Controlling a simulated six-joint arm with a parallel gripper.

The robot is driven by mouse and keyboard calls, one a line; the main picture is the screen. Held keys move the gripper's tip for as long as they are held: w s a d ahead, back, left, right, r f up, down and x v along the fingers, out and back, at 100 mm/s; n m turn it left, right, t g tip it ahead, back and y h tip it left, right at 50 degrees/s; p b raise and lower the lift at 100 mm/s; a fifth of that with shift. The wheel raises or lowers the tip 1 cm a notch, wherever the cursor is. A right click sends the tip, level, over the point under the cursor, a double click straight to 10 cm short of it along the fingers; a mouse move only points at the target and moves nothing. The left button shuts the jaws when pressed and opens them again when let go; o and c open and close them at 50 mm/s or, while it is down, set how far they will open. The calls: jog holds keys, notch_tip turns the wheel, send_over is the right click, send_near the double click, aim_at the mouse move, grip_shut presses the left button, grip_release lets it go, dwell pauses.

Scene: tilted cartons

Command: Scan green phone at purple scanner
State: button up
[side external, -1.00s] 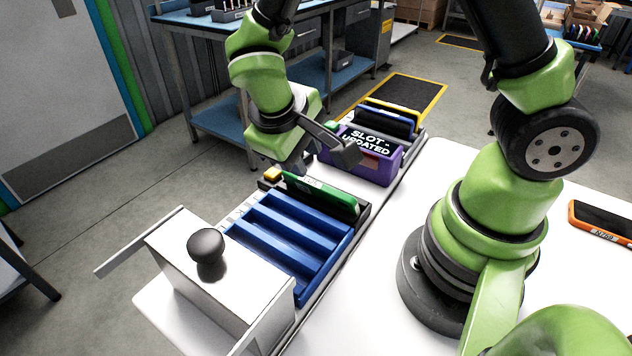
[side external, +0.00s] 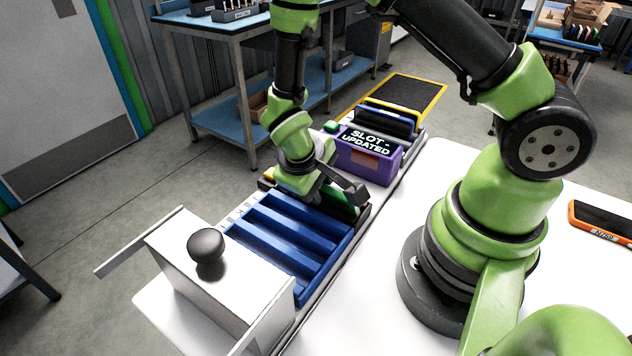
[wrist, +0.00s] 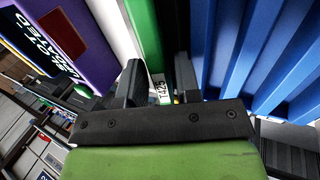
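The green phone (side external: 342,208) stands on edge in a dark holder beside the blue rack, partly hidden by my gripper in the side view. In the wrist view the phone (wrist: 146,38) shows as a green strip with a white label reading T425. My gripper (wrist: 158,80) is low over it, with the fingers apart and the labelled part between them; a gap shows by the right finger. The gripper (side external: 335,190) also shows in the side view. The purple scanner (side external: 384,172), its screen reading "SLOT - UPDATED", stands just behind the holder; it also shows in the wrist view (wrist: 98,38).
A blue slotted rack (side external: 290,238) with empty slots is in front of the phone. A white box with a black knob (side external: 206,246) stands at the near end. An orange device (side external: 600,222) lies on the white table (side external: 390,215) at right.

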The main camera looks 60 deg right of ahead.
jog(key=shift+c, duration=0.5)
grip_shut()
jog(key=v, duration=0.8)
jog(key=shift+r, duration=0.1)
jog(key=d+r+m+y, duration=0.15)
jog(key=d+m, duration=0.45)
jog(key=m, duration=1.2)
jog(key=d+r+m+y, duration=0.1)
jog(key=d+m+y, duration=0.35)
jog(key=m, duration=1.35)
jog(key=shift+h, duration=0.7)
jog(key=shift+w+d+f, duration=0.1)
jog(key=shift+d+f, duration=0.2)
jog(key=shift+f, duration=1.15)
jog(key=shift+w+d+f, duration=0.1)
jog(key=shift+d+f, duration=0.25)
jog(key=shift+f, duration=1.05)
jog(key=shift+d+f, duration=0.3)
jog(key=shift+f, duration=1.15)
